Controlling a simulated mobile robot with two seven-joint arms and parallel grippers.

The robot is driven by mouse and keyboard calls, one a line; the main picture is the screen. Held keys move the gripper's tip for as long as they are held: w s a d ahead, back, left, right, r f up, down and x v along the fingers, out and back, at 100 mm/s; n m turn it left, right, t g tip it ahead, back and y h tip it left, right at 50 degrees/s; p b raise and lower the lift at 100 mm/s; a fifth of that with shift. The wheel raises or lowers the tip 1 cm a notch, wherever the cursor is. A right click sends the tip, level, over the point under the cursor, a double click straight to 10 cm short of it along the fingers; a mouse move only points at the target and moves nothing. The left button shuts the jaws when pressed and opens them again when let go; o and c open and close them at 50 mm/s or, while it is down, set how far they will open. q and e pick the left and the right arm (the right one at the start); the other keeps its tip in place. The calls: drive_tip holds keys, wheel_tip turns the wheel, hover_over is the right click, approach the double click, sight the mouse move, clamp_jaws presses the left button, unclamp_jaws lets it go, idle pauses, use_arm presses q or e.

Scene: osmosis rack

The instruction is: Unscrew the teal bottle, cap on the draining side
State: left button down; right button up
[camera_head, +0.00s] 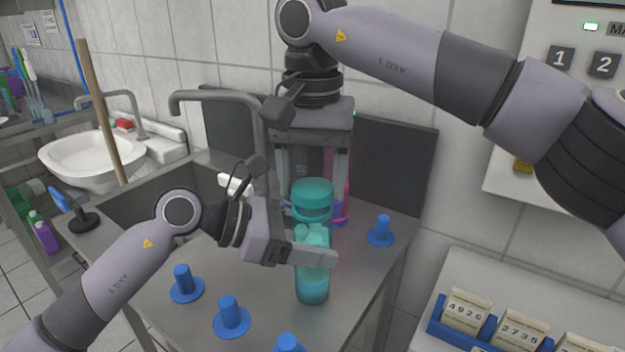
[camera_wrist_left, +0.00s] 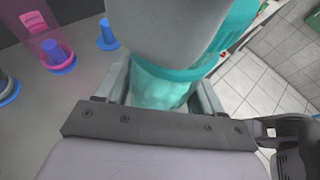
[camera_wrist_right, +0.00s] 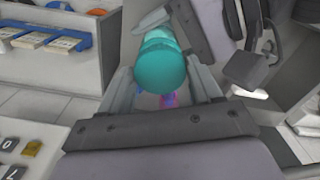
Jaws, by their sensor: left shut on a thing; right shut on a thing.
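The teal bottle (camera_head: 313,286) stands upright near the right front of the steel worktop. My left gripper (camera_head: 318,250) is shut around its body from the left; the bottle also fills the middle of the left wrist view (camera_wrist_left: 160,88). The teal cap (camera_head: 312,190) is at the top of the bottle, between the downward fingers of my right gripper (camera_head: 312,182), which is shut on it. The right wrist view shows the round cap top (camera_wrist_right: 160,70) between the fingers. I cannot tell whether the cap is still seated on the neck.
A pink bottle (camera_head: 340,172) stands close behind. Several blue pegs (camera_head: 230,316) rise from the worktop, one right of the bottle (camera_head: 381,231). A sink basin and tap (camera_head: 215,98) lie to the left.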

sight(313, 187)
drive_tip(key=shift+r, duration=0.7)
drive_tip(key=shift+r, duration=2)
use_arm(q)
drive_tip(key=shift+c, duration=0.3)
unclamp_jaws()
drive_tip(key=shift+a, duration=0.1)
